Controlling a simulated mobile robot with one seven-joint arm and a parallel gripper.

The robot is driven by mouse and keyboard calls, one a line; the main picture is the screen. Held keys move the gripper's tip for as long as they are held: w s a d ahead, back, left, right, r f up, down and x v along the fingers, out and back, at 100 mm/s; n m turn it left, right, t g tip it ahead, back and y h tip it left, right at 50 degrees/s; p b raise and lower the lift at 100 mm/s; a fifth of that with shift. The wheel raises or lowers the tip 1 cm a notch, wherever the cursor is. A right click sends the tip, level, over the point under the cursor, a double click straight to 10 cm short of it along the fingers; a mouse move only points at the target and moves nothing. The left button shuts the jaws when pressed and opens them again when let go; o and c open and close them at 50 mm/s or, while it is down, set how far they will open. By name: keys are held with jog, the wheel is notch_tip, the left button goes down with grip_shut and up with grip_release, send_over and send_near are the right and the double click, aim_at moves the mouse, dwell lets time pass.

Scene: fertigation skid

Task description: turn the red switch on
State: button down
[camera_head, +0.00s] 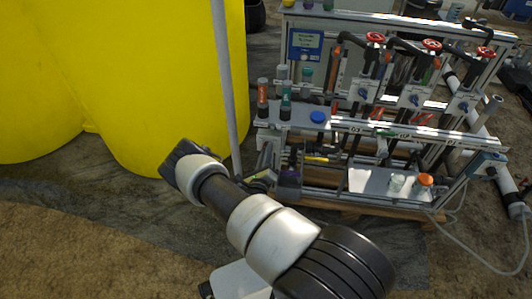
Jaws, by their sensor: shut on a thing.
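Several red parts show on the skid (345,126), and I cannot tell which one is the red switch. Red handwheels stand on top of the black pipes: a left one (375,37), a middle one (432,44) and a right one (485,52). Small red handles (425,120) lie lower, near the front rail. No switch position can be read at this size. My arm reaches from the bottom right toward the skid's lower left. Its jaws do not show clearly, and whatever is between them is hidden.
Large yellow tanks (120,80) fill the left, with a grey pole (226,80) before them. Grey boxes with blue knobs (414,98) sit below the handwheels. An orange-capped jar (424,181) stands on the low shelf. A hose (480,256) lies at right. Ground at lower left is open.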

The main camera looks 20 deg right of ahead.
jog(key=shift+s+d+m+p, duration=0.1)
jog(key=shift+m+p, duration=1.6)
jog(key=shift+m, duration=2.7)
jog(key=shift+s+d+m+p, duration=0.1)
jog(key=shift+m+p, duration=1.6)
jog(key=shift+m, duration=2.7)
jog(key=shift+a, duration=0.1)
jog(key=c, duration=1.8)
grip_release()
jog(key=shift+c, duration=0.2)
